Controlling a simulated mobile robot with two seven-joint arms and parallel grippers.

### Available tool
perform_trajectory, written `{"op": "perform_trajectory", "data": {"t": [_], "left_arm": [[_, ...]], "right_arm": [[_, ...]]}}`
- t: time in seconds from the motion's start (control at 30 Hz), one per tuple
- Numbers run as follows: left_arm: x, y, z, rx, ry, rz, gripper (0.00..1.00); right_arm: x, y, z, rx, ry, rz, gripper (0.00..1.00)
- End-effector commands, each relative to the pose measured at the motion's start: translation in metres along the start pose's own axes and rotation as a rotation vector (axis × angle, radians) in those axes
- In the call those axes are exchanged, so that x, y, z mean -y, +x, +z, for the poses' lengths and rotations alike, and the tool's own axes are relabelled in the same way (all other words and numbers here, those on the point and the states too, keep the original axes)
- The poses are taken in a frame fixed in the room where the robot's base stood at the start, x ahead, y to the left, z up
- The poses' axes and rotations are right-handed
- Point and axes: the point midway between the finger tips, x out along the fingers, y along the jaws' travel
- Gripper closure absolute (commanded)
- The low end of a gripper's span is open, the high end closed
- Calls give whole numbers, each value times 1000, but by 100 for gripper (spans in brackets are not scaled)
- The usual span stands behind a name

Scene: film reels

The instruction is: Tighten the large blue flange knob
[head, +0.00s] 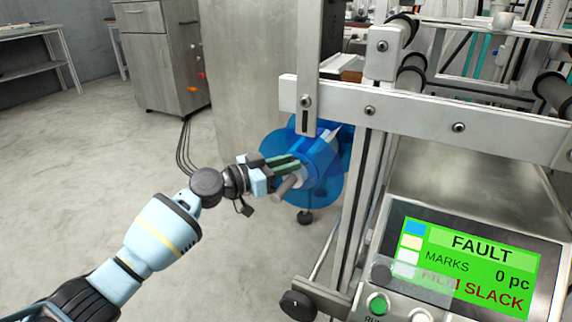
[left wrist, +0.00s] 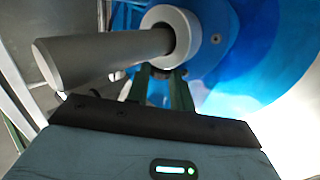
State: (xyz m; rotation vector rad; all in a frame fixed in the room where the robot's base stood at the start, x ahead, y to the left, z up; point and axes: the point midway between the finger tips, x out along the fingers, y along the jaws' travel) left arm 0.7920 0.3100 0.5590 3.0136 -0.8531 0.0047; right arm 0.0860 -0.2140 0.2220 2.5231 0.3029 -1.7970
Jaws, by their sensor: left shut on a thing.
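The large blue flange knob (head: 328,186) shows in the head view as a translucent blue disc with a hub, at the side of the metal frame. My left gripper (head: 288,163) reaches it from the left. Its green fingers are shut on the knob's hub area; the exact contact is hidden. In the left wrist view the blue disc (left wrist: 240,60) fills the upper right, and the green fingers (left wrist: 161,88) run up beneath a pale round collar (left wrist: 188,24). A grey rod (left wrist: 95,58) sticks out from the collar to the left. My right gripper is not in view.
A metal frame with a crossbar (head: 420,118) and rollers stands right of the knob. A control panel screen (head: 470,260) reads FAULT, MARKS 0 pc and a partly covered SLACK line. A grey cabinet (head: 160,60) stands at the back left. The floor at left is clear.

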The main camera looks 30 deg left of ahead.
Motion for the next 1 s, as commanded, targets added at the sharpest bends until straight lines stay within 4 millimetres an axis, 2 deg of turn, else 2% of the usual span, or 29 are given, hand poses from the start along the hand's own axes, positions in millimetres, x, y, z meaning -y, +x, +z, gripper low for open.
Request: {"op": "perform_trajectory", "data": {"t": [0.13, 0.17, 0.3, 1.0], "left_arm": [[1, 0, -1, -1, 1, -2, 100], [1, 0, -1, -1, 1, -2, 73], [1, 0, -1, -1, 1, -3, 55], [2, -1, -2, -4, 2, -40, 55]], "right_arm": [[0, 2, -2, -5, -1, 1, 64], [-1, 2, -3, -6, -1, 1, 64], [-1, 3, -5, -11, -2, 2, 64], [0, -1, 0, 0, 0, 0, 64]]}}
